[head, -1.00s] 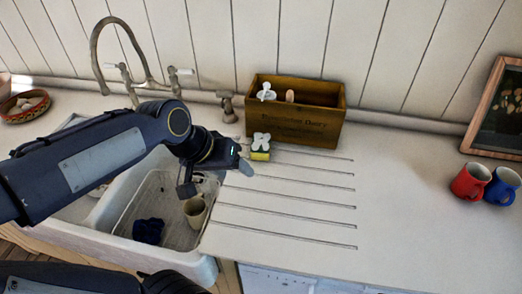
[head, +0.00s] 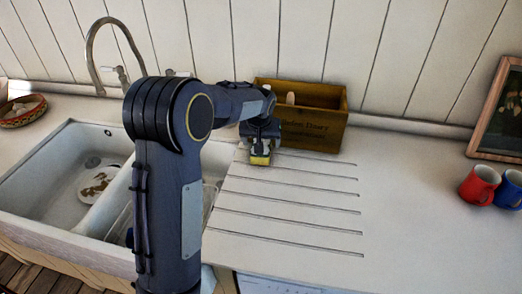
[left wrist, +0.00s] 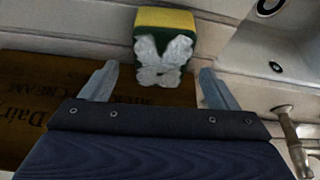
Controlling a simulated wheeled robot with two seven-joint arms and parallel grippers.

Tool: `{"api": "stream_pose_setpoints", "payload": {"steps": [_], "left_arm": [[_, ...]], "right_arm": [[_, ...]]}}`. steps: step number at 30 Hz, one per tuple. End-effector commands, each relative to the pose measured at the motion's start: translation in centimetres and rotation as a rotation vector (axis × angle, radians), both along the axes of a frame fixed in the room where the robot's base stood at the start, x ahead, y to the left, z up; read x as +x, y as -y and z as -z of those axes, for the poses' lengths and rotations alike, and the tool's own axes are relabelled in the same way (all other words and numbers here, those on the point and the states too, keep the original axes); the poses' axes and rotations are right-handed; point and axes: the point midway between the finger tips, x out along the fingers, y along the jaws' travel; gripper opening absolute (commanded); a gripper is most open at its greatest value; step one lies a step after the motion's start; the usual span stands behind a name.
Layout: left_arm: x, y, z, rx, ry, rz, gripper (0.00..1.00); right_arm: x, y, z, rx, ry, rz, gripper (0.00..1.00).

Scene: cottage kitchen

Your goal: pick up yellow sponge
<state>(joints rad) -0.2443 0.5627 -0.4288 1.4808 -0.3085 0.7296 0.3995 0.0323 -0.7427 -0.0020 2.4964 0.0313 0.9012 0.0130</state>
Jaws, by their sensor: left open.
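The yellow sponge (head: 260,160) stands on the grooved drainboard, just in front of the wooden box. In the left wrist view the sponge (left wrist: 165,19) has a yellow face, a dark green layer and a white butterfly-shaped piece (left wrist: 163,62) on it. My left gripper (head: 261,146) is right at the sponge and hides most of it in the head view. In the left wrist view my left gripper (left wrist: 158,83) is open, with one finger to each side of the sponge's line. Gaps show between the fingers and the sponge. My right gripper is not in view.
The wooden box (head: 318,131) with lettering stands close behind and right of the sponge. A white double sink (head: 62,175) with a tap (head: 88,58) lies to the left. Red (head: 479,184) and blue (head: 508,190) mugs stand far right. The counter between is clear.

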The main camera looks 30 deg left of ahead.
Motion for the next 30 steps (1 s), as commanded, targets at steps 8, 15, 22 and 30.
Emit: {"api": "stream_pose_setpoints", "payload": {"steps": [8, 15, 22, 30], "left_arm": [[1.0, -0.5, 3.6, -0.001, -0.002, -0.001, 0.82], [1.2, -0.5, 3.9, -0.002, 0.0, 0.001, 0.82], [1.1, -0.5, 4.0, -0.001, -0.001, 0.0, 0.82], [1.1, -0.5, 4.3, -0.001, -0.001, 0.0, 0.82]], "right_arm": [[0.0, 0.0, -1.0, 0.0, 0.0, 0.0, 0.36], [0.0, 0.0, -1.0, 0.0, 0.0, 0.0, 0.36], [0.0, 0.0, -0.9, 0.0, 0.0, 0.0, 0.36], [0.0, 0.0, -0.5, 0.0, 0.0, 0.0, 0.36]]}}
